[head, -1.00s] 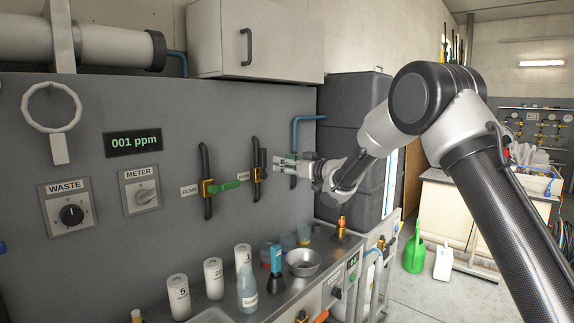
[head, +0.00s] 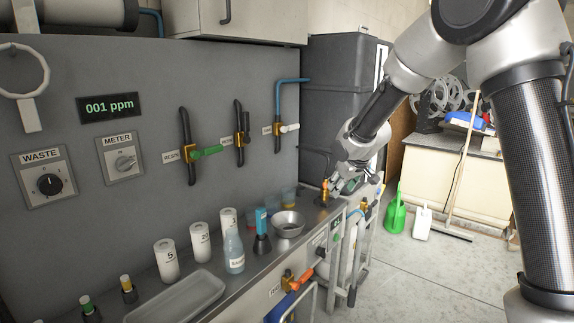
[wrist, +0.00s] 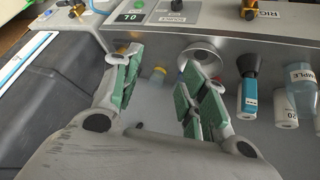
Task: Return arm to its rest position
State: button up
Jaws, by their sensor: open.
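My arm reaches in from the right of the head view. My gripper (head: 345,187) hangs low over the right end of the metal counter, beside a brass fitting (head: 324,194), clear of the wall panel. In the wrist view my gripper (wrist: 156,72) has its green-padded fingers spread, with nothing between them. I cannot tell in the head view whether it touches anything on the counter.
The panel carries valves with green (head: 208,152) and white (head: 289,128) handles.

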jog(key=s+d+r+m+g, duration=0.1)
jog(key=s+d, duration=0.5)
jog(key=s, duration=0.7)
jog(key=s+d+r+m+h, duration=0.1)
jog(key=s+d+r+m, duration=0.2)
jog(key=s, duration=1.1)
jog(key=s+d+r+m+g, duration=0.1)
jog(key=s+d+r+m, duration=0.1)
jog(key=s+d+r, duration=0.5)
jog(key=s+d, duration=0.3)
jog(key=s, duration=0.3)
jog(key=shift+s+r+g+h, duration=0.2)
jog(key=shift+s+g+h, duration=0.1)
jog(key=shift+s, duration=0.05)
jog(key=shift+d, duration=0.1)
